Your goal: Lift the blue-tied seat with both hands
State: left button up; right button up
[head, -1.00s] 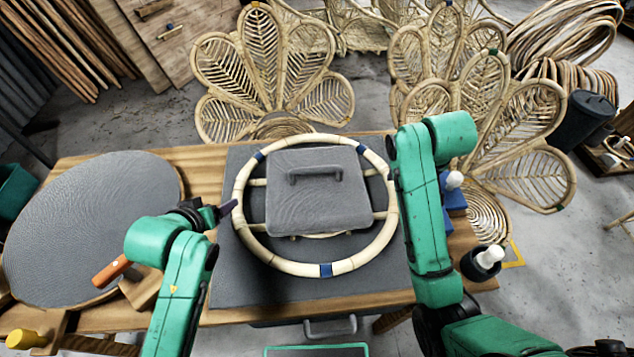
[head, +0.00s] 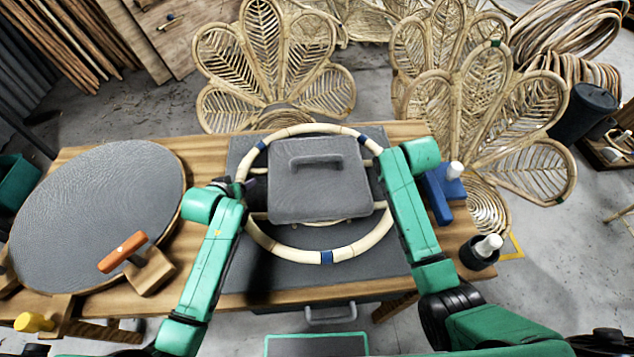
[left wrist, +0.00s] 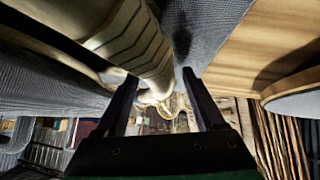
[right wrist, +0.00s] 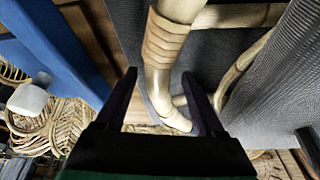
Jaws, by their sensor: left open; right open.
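The seat (head: 330,257) is a round cream rattan ring with blue ties, lying flat on the dark mat (head: 240,275). A grey square block with a handle (head: 318,185) sits over its middle. My left gripper (left wrist: 160,77) is at the ring's left side. In the left wrist view, the ring's wrapped tube (left wrist: 135,45) runs between its open fingers. My right gripper (right wrist: 160,77) is at the ring's right side, its fingers open on either side of the ring tube (right wrist: 158,80). In the head view my arms largely hide both grippers.
A round grey panel (head: 95,215) and an orange-handled tool (head: 122,252) are on the left of the wooden table (head: 205,160). A blue block (head: 437,190) with a white knob stands right of my right arm. Rattan chair backs (head: 275,60) stand behind.

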pick_arm(q)
jog(key=shift+w+f, duration=0.35)
pick_arm(e)
jog(key=shift+w+f, duration=0.2)
jog(key=shift+f, duration=0.25)
pick_arm(q)
grip_shut()
pick_arm(e)
grip_shut()
dwell(0.5)
